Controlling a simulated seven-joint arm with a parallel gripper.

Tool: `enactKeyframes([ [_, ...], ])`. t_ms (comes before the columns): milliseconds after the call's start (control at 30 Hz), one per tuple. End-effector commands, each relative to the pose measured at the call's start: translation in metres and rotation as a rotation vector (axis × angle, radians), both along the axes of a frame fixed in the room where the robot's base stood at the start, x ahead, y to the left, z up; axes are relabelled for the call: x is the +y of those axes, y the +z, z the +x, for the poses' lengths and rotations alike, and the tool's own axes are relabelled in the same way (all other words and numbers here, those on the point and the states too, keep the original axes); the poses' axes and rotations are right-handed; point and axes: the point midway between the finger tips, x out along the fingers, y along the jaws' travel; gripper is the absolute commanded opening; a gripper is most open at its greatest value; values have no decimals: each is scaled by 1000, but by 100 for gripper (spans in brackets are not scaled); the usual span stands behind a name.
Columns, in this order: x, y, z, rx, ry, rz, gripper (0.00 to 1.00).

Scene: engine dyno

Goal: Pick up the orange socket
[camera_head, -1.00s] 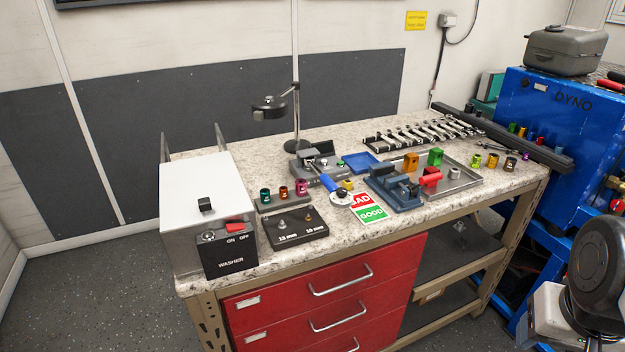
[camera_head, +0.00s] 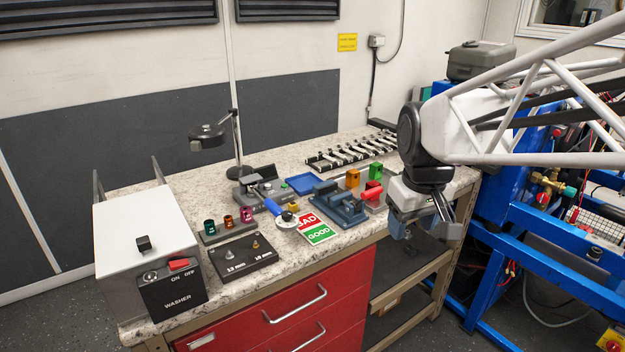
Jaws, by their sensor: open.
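An orange socket-like piece (camera_head: 352,178) stands upright on the workbench, behind the blue vise-like fixture (camera_head: 338,204). My gripper (camera_head: 425,232) is open and empty, pointing down near the bench's front right edge. It is to the right of the orange piece and nearer the camera, apart from it.
The white washer box (camera_head: 145,230) fills the left end.

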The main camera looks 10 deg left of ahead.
Motion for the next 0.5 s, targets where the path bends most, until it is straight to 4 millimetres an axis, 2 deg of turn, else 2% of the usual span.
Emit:
enactKeyframes([
  [33,12,0,12,7,35,-4,57],
  [200,52,1,48,21,155,-17,57],
  [500,133,-7,105,46,367,-40,57],
])
